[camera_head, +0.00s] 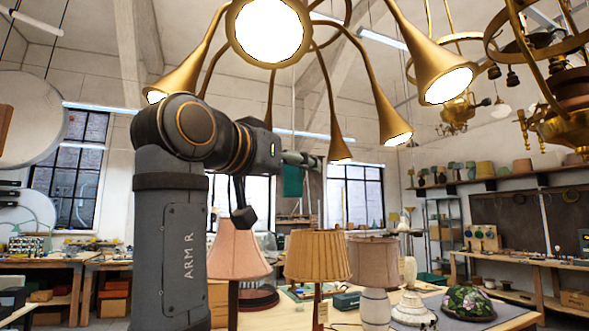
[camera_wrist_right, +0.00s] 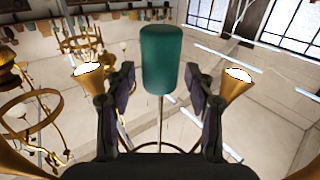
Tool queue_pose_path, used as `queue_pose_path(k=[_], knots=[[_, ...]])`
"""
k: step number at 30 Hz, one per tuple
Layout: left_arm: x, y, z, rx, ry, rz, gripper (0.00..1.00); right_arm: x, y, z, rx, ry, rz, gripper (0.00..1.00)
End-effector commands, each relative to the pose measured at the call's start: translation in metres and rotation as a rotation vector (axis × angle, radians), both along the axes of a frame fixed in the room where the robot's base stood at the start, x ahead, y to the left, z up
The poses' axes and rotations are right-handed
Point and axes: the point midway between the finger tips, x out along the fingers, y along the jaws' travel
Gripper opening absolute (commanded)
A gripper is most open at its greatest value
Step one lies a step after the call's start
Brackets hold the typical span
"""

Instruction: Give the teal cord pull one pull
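The teal cord pull (camera_wrist_right: 162,60) is a cylinder on a thin pale cord, shown large in the right wrist view. It also shows in the head view (camera_head: 292,181), hanging at the tip of my right gripper (camera_head: 303,159), which partly covers its top. In the right wrist view my right gripper (camera_wrist_right: 160,78) is open. Its two dark fingers stand on either side of the pull, with gaps visible on both sides. My left gripper is in neither view.
A brass chandelier (camera_head: 337,150) with lit trumpet-shaped shades hangs overhead, close to my right arm. Below, a bench holds pink (camera_head: 237,249), tan (camera_head: 317,255) and beige lamps (camera_head: 374,262) and a floral dome shade (camera_head: 468,302). Another brass fixture (camera_head: 570,100) hangs at right.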

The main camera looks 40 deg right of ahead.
Motion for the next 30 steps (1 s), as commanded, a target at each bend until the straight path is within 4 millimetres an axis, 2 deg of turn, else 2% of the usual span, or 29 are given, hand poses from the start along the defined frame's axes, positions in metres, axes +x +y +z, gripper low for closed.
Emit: queue_pose_path(k=[1,11,30], knots=[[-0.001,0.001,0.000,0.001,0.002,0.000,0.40,0.000,0.000,0.000,0.000,0.000,0.000,0.43],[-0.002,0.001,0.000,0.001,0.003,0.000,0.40,0.000,0.000,0.000,0.000,0.000,0.000,0.00],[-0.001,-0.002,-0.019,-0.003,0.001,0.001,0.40,0.000,0.000,-0.022,0.000,0.000,0.000,0.00]])
